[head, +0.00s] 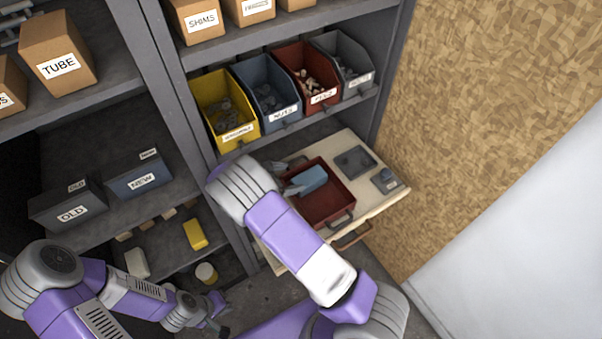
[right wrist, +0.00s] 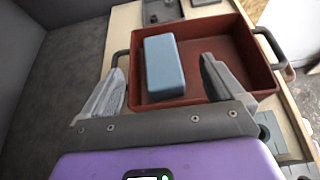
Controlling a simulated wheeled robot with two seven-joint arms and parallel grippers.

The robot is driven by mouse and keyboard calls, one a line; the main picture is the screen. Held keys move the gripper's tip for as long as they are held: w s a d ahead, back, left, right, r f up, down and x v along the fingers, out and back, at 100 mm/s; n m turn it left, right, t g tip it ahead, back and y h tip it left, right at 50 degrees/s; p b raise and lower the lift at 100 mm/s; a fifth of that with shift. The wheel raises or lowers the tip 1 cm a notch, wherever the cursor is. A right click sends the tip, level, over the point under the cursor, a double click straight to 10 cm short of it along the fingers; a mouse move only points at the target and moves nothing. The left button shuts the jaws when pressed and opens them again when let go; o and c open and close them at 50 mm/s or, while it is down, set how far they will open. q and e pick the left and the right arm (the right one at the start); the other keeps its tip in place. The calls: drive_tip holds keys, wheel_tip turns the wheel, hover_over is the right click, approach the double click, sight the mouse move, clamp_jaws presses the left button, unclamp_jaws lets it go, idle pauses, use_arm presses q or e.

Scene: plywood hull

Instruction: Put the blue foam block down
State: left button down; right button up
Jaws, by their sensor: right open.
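The blue foam block (head: 312,178) is in the red tray (head: 345,190) on the pull-out board. In the right wrist view the block (right wrist: 164,65) lies inside the red tray (right wrist: 225,50), near its left side. My right gripper (head: 293,179) is open. In the right wrist view, its two fingers (right wrist: 166,88) stand wide apart at the tray's near side, with the block ahead between them and a gap on each side. My left gripper (head: 219,314) hangs low near the floor, away from the block; its jaws are too small to read.
The pull-out board (head: 388,203) also carries a dark grey tray (head: 355,162) and a small labelled grey item (head: 385,181). Yellow (head: 229,108), blue, red and grey bins stand on the shelf above. A chipboard wall (head: 490,110) rises on the right.

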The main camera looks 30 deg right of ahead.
drive_tip(key=shift+v, duration=2.3)
